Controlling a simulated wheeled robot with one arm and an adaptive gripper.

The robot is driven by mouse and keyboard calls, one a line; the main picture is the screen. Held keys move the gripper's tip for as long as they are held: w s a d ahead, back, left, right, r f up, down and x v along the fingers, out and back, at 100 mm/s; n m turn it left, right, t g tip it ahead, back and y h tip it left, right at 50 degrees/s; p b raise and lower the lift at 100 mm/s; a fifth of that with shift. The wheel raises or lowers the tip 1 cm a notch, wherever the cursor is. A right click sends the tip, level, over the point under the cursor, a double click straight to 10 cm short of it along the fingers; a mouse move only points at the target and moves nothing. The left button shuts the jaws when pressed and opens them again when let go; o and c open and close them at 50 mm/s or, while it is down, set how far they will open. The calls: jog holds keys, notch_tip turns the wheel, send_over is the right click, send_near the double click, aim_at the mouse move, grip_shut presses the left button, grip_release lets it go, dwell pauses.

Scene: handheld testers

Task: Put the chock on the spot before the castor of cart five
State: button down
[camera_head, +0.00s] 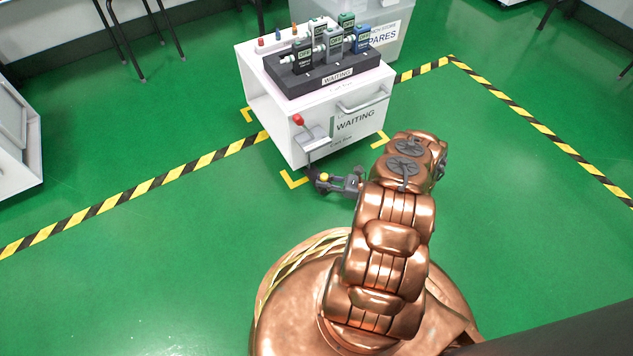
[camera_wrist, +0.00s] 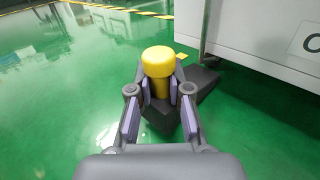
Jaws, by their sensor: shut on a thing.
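The chock is a dark block with a yellow knob-topped post (camera_wrist: 158,62). In the wrist view my gripper (camera_wrist: 160,92) is shut on the post, one finger on each side, with the dark block below. In the head view my gripper (camera_head: 324,182) is low by the cart's front lower corner, with the yellow knob (camera_head: 323,177) between its fingers. The white cart (camera_head: 355,128) is marked WAITING; I cannot read a number on it. A dark shape (camera_wrist: 203,82) lies beside the block under the cart's edge; I cannot tell if it is castor or chock. No marked spot is clear.
Yellow corner marks (camera_head: 291,181) lie on the green floor around the cart. The cart carries a dark rack (camera_head: 335,84) of several testers and a red-knobbed lever (camera_head: 298,120). A grey SPARES bin (camera_head: 395,45) stands behind. The floor left of my gripper is clear.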

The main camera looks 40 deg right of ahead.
jog(key=shift+w+a+f+b, duration=0.75)
jog(key=shift+w+a+b, duration=0.15)
jog(key=shift+w+b, duration=0.2)
jog(key=shift+r, duration=0.1)
jog(key=c, duration=1.1)
grip_release()
jog(key=shift+s+d+r, duration=0.1)
jog(key=shift+s+d, duration=0.1)
jog(key=shift+s, duration=0.05)
jog(key=p+v, duration=0.1)
jog(key=v, duration=1)
jog(key=shift+s+d, duration=0.15)
jog(key=shift+s, duration=0.05)
